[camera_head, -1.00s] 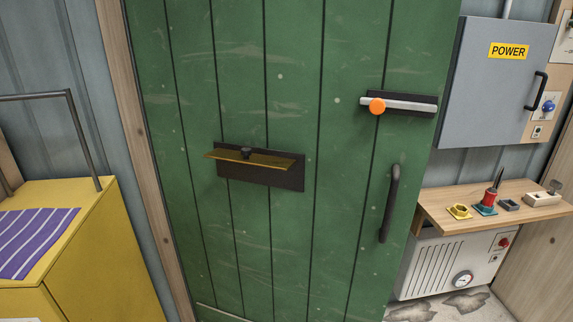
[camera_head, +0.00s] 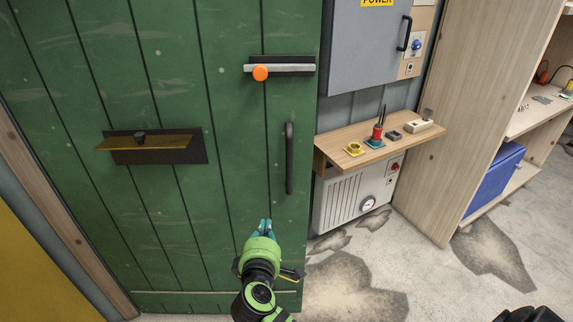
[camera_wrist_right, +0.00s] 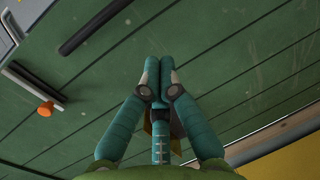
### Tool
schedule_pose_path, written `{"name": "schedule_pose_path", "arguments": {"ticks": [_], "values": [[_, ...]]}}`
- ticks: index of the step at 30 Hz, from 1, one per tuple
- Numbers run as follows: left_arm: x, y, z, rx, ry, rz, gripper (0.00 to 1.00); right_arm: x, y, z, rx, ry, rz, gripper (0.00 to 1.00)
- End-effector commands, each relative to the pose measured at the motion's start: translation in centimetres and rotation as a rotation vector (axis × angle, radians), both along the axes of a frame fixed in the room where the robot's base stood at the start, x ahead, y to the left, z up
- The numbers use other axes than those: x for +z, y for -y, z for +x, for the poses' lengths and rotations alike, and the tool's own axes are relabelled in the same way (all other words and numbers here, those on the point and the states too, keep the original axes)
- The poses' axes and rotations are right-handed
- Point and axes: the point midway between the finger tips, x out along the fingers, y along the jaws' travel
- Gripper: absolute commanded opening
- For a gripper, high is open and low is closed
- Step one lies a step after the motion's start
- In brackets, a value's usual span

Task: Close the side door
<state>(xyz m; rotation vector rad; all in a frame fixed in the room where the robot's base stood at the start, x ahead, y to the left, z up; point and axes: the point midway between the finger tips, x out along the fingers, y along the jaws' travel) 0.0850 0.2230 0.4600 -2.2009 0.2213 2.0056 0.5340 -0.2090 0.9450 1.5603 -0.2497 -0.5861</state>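The green plank side door (camera_head: 190,90) fills the left of the head view. Its right edge stands in front of the wall and shelf with no frame beside it, so it looks swung open. It carries a dark vertical handle (camera_head: 289,160), a pale latch bar with an orange knob (camera_head: 260,73), and a mail slot with a brass flap (camera_head: 150,146). My right gripper (camera_head: 264,226) is in front of the door's lower right part, below the handle. In the right wrist view its teal fingers (camera_wrist_right: 159,64) are together with nothing between them. My left gripper is out of view.
A wooden shelf (camera_head: 400,142) with small items juts out right of the door, above a heater (camera_head: 345,205). A grey power box (camera_head: 365,45) hangs above. A wooden rack with a blue bin (camera_head: 494,185) stands at right. The floor between is clear.

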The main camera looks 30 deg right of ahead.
Motion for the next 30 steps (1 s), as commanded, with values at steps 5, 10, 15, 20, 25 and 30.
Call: {"name": "schedule_pose_path", "arguments": {"ticks": [5, 10, 15, 20, 25, 30], "values": [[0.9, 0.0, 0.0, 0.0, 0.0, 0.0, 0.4, 9.9, 1.7, -1.4, -0.109, 0.152, -0.084, 0.0], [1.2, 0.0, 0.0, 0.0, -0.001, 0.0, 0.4, 12.0, 2.5, -1.6, -0.14, 0.185, -0.104, 0.0], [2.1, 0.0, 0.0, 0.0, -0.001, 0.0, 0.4, 12.2, 4.1, 0.3, -0.139, 0.184, -0.106, 0.0], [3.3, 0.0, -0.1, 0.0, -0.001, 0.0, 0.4, 12.2, 6.2, 3.1, -0.139, 0.183, -0.108, 0.0], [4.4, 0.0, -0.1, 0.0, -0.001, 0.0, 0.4, 12.1, 8.5, 5.9, -0.138, 0.183, -0.105, 0.0], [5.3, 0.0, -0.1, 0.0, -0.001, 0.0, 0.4, 11.9, 10.0, 7.9, -0.138, 0.182, -0.103, 0.0]]}}
